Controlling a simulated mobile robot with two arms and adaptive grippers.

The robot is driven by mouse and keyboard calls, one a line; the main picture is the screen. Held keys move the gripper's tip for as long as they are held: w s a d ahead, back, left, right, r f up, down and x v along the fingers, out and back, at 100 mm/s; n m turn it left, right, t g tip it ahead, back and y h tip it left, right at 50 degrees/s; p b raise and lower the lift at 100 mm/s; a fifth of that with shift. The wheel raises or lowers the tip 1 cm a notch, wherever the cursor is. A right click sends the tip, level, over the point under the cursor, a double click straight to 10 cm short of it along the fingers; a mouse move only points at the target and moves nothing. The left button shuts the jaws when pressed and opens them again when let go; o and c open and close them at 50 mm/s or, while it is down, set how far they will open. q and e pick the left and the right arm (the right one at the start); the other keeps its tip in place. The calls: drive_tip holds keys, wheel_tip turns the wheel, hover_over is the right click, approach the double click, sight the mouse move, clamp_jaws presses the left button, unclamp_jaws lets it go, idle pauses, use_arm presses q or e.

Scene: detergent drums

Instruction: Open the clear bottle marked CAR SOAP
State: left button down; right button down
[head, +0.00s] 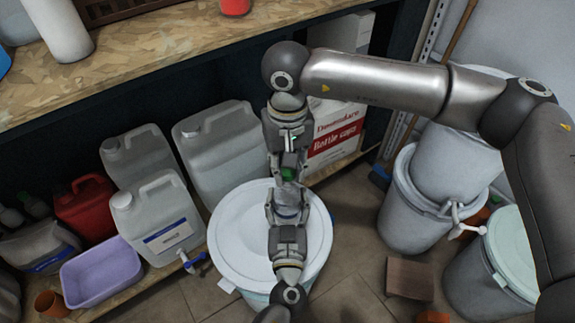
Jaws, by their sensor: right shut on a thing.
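A small bottle (288,212) shows between my two grippers, above or on the white lid of a drum (235,225). Its lettering cannot be read, and much of it is hidden. A green cap (288,174) is at its top. My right gripper (288,183) points down from above and is shut on the green cap. My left gripper (288,208) comes up from the bottom of the picture, with its fingers on either side of the bottle body. Whether those fingers press on the bottle cannot be told.
Large white canisters (218,150) and a canister with a blue tap (160,225) stand on the left, behind a lilac basin (100,270). A red canister (85,208) is farther left. A wooden shelf (150,50) crosses the top left.

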sight(287, 170)
drive_tip(key=shift+r, duration=2.05)
use_arm(q)
drive_tip(key=shift+c, duration=2.1)
unclamp_jaws()
drive_tip(key=shift+s, duration=0.15)
